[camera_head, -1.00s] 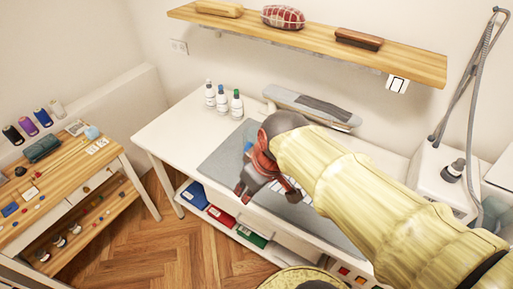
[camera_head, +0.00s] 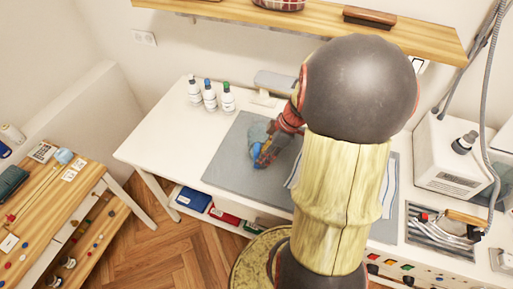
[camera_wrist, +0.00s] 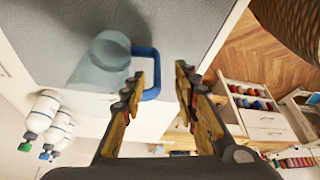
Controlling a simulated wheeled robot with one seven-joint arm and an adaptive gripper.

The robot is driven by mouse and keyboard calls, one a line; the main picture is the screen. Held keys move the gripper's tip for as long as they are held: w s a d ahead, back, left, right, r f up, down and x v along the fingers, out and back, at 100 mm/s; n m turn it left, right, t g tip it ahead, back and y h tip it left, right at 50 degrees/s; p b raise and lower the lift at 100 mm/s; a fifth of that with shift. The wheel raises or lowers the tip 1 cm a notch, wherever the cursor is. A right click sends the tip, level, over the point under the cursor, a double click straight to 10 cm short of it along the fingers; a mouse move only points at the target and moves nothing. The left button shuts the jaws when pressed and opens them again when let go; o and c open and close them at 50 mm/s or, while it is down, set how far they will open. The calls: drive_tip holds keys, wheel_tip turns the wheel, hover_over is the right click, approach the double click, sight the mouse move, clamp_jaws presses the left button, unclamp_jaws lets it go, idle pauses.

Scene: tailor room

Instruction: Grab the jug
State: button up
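The jug (camera_wrist: 103,62) is a translucent pale-blue vessel with a solid blue handle (camera_wrist: 152,72). In the head view the jug (camera_head: 258,130) stands on the grey mat (camera_head: 228,160) on the white table, partly hidden by my gripper. My gripper (camera_head: 264,158) is at the jug's handle side, low over the mat. In the wrist view my gripper (camera_wrist: 162,85) is open, its two fingers apart. The outer part of the handle shows between the fingertips, nearer the left finger. Whether a finger touches it I cannot tell.
Several white bottles (camera_head: 210,96) stand at the table's back left. A striped cloth (camera_head: 291,175) lies right of the jug, partly behind my arm. A wooden shelf (camera_head: 225,12) hangs above the table. A wooden side table (camera_head: 45,205) with small items is at left.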

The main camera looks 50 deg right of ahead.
sight(258, 167)
drive_tip(key=x, duration=0.3)
drive_tip(key=b+x, duration=0.1)
drive_tip(key=x, duration=0.2)
drive_tip(key=shift+w+d+f, duration=0.1)
drive_tip(key=shift+d, duration=0.1)
drive_tip(key=shift+c, duration=1.2)
clamp_jaws()
